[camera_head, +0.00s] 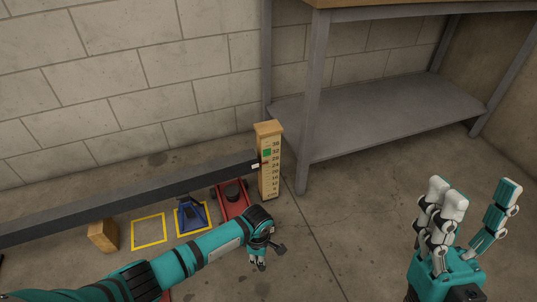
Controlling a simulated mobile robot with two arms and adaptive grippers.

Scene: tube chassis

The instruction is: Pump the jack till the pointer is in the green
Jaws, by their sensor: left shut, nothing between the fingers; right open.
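The red jack (231,199) stands on the floor under the right end of a long dark beam (130,192). My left arm hides its near part, and I cannot make out its handle. The upright wooden scale (269,178) stands at the beam's end and has a green patch (267,153) near its top. A small pale pointer (256,166) at the beam's end sits a little below the green. My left gripper (258,264) is shut and empty, low in front of the jack and scale. My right gripper (479,190) is open and empty at the right.
A blue stand (190,215) sits in a yellow floor square, beside an empty yellow square (149,231). A wooden block (103,236) is at the left. A grey metal bench (380,112) stands behind right. The floor between my grippers is clear.

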